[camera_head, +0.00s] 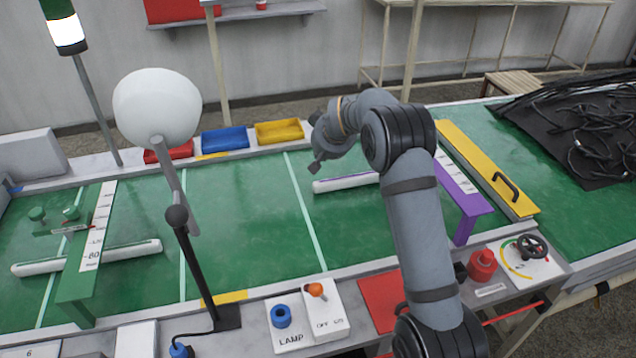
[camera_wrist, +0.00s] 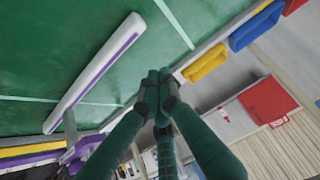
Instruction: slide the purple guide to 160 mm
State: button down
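The purple guide has a purple bridge (camera_head: 468,200) over the green belt at the right, with a white scale strip (camera_head: 455,172) on top, partly hidden by my arm. Its white bar (camera_head: 340,184) lies low over the belt. In the wrist view the bar (camera_wrist: 97,72) shows a purple stripe, and part of the purple bridge (camera_wrist: 30,163) shows at lower left. The scale reading is too small to tell. My gripper (camera_head: 316,168) is above the belt beyond the bar, apart from it. In the wrist view its fingertips (camera_wrist: 158,82) are together, with nothing visible between them.
A green bridge (camera_head: 80,265) with its own scale and white bar stands at the left. Red, blue (camera_head: 224,138) and yellow (camera_head: 279,131) trays line the far edge. A mirror (camera_head: 157,107), lamp switch box (camera_head: 308,312) and yellow panel (camera_head: 480,165) stand around. The middle belt is clear.

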jog(key=shift+x, duration=0.9)
jog(key=p+x, duration=0.2)
jog(key=x, duration=0.7)
jog(key=shift+d+f, duration=0.1)
jog(key=shift+f, duration=0.05)
jog(key=shift+s+d+p, duration=0.2)
jog(key=shift+s+p, duration=0.05)
jog(key=shift+s, duration=0.7)
jog(key=shift+s+d+p, duration=0.25)
jog(key=shift+s, duration=0.65)
jog(key=shift+d, duration=0.1)
